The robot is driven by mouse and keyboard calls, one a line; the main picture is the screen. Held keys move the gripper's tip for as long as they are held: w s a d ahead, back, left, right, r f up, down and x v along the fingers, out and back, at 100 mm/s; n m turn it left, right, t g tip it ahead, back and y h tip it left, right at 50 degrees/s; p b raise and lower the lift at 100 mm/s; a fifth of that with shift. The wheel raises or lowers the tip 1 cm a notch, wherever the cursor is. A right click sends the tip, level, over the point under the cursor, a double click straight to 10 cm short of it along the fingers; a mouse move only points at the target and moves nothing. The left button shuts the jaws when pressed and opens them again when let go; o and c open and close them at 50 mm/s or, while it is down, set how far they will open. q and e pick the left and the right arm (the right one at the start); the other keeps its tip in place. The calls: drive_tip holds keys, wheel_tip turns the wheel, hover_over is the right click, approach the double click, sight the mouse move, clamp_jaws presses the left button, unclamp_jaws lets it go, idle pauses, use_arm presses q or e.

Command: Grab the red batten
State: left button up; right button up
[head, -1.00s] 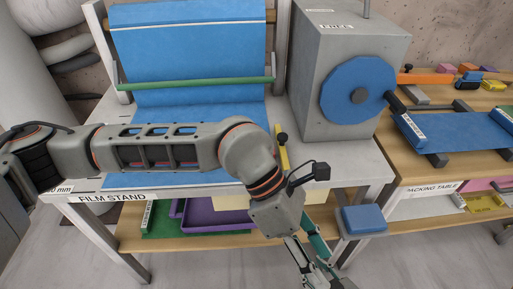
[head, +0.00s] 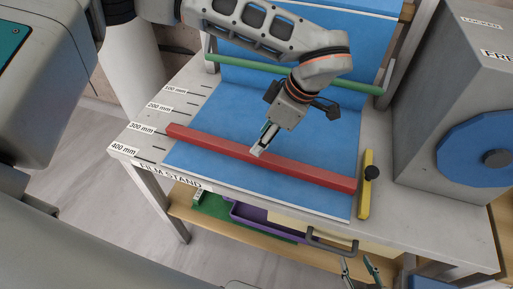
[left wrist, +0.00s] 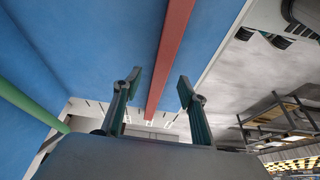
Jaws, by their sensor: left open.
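The red batten (head: 310,174) lies across the blue sheet on the film stand, near its front edge, between the 300 and 400 mm marks at the left. My left gripper (head: 262,145) is over the middle of the batten, pointing down. In the left wrist view my left gripper (left wrist: 158,87) is open, and the red batten (left wrist: 172,50) runs between its fingers in the picture. I cannot tell whether the fingertips reach down beside it. My right gripper (head: 359,270) is open and empty at the bottom, in front of the stand.
A green bar (head: 227,64) crosses the blue sheet behind my left gripper. A yellow strip (head: 365,187) with a black knob lies by the batten's right end. A grey machine with a blue disc (head: 482,150) stands at the right. A purple tray (head: 262,219) sits on the lower shelf.

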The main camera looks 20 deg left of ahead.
sight(253, 156)
use_arm(q)
drive_tip(key=shift+s+a+f, duration=0.15)
drive_tip(key=shift+f, duration=0.25)
drive_tip(key=shift+s+a+f, duration=0.15)
drive_tip(key=shift+f, duration=0.25)
drive_tip(key=shift+d+x, duration=0.15)
drive_tip(key=shift+x, duration=1.05)
drive_tip(key=shift+d+x, duration=0.15)
drive_tip(key=shift+x, duration=1)
drive_tip(key=shift+f, duration=0.1)
clamp_jaws()
